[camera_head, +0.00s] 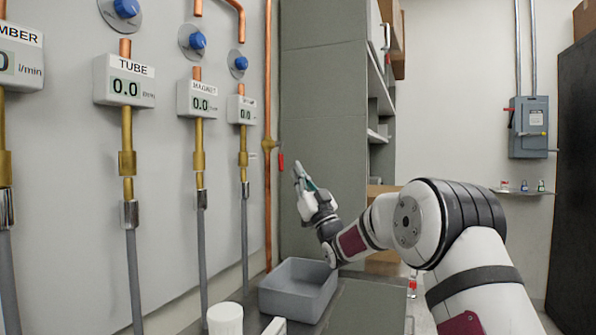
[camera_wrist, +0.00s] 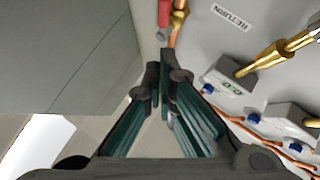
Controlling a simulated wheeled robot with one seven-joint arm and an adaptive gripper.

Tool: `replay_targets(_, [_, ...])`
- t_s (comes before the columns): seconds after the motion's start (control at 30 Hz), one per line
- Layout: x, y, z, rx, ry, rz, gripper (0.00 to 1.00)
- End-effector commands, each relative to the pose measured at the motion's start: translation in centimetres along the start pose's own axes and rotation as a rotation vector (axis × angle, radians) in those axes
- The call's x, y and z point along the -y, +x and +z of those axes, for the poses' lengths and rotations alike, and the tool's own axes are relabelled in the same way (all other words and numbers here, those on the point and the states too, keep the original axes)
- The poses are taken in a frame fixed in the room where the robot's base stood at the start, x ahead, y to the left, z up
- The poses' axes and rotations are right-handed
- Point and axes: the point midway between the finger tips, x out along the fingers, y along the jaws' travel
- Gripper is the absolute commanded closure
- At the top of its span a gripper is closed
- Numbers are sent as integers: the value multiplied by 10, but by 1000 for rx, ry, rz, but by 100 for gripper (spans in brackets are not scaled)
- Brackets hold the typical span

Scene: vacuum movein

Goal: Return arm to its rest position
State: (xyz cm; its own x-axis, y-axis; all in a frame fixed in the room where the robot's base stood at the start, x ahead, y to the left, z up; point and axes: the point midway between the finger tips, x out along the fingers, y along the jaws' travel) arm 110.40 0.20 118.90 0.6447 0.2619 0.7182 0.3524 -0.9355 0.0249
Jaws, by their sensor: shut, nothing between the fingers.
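My gripper (camera_head: 299,172) is raised in the middle of the head view, pointing up, above and behind a grey bin. In the wrist view my gripper (camera_wrist: 160,75) has its two dark fingers with green pads meeting at the tips. It is shut and holds nothing. My white arm reaches in from the lower right of the head view, bent at the elbow. In the wrist view a red valve handle (camera_wrist: 163,14) on a copper pipe shows just beyond the fingertips. I cannot tell how far off it is.
The left wall carries flow meters, among them the TUBE meter (camera_head: 124,81), with hoses below. A grey bin (camera_head: 298,290) and a white cup (camera_head: 225,319) stand below my gripper. A tall grey cabinet (camera_head: 323,120) stands behind it. A small shelf (camera_head: 522,192) with bottles is at right.

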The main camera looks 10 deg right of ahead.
Motion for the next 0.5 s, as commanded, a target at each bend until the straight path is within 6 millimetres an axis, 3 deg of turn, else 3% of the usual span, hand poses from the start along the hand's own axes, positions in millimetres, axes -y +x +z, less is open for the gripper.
replay_targets(0.3, [-2, -50, -2, 1, -3, 2, 100])
replay_targets(0.5, [-1, -72, -2, -1, -3, 1, 100])
